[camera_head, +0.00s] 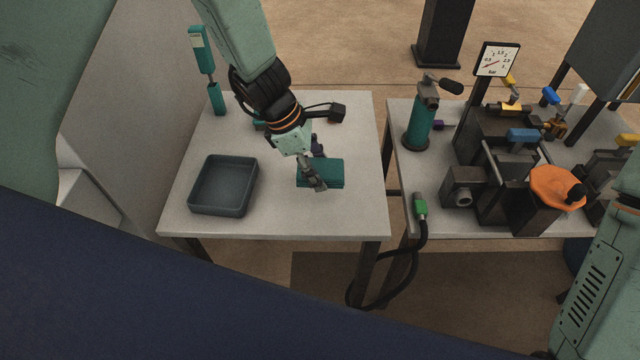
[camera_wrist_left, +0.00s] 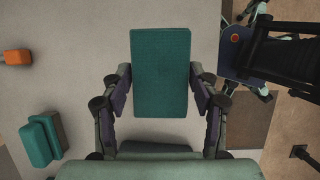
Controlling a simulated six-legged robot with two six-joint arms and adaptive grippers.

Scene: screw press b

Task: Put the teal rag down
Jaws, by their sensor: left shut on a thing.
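The teal rag (camera_head: 328,173) is a flat, folded rectangular block at the right part of the left table, below my left gripper (camera_head: 316,184). In the left wrist view the rag (camera_wrist_left: 160,72) lies between the two fingers of my left gripper (camera_wrist_left: 160,90), which is shut on it. The rag is at or just above the tabletop; I cannot tell whether it touches. My right gripper is not in view; only part of my right arm shows at the right edge.
A dark open tray (camera_head: 223,208) stands on the left table (camera_head: 275,222). A teal upright tool (camera_head: 207,70) is at the back left. On the right table are a teal hand pump (camera_head: 421,118), a gauge (camera_head: 496,60), an orange handwheel (camera_head: 556,187) and a hose with a green connector (camera_head: 420,207).

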